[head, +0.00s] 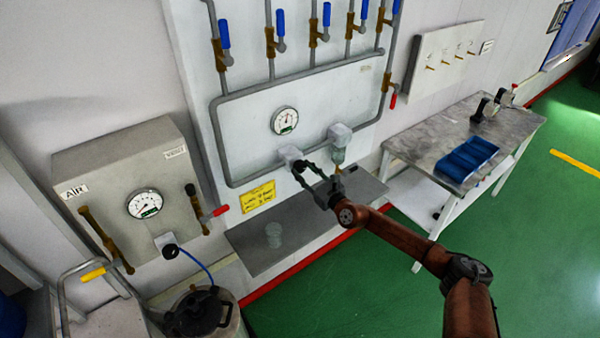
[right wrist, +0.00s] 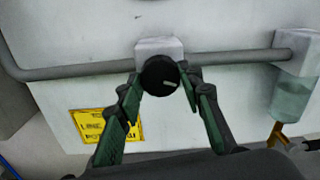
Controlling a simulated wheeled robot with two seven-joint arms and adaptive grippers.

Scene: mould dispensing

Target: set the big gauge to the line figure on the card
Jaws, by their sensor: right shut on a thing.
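The panel gauge (head: 284,121) is a round white dial with a green patch, above a white regulator block (head: 291,154) on the grey pipe. A black round knob (right wrist: 157,74) with a pale pointer mark sits on that block, which also shows in the right wrist view (right wrist: 158,47). My right gripper (head: 303,167) is shut on the knob, one finger on each side. A yellow card (head: 258,197) with dark lettering is on the panel below; it also shows in the right wrist view (right wrist: 105,126). Its figures are too small to read. My left gripper is out of view.
A bowl filter (head: 338,147) hangs right of the knob. Blue-handled valves (head: 279,22) line the pipes above. A grey shelf (head: 260,252) lies below. The left box carries another gauge (head: 144,204). A table (head: 400,143) with a blue tray (head: 457,174) stands at right.

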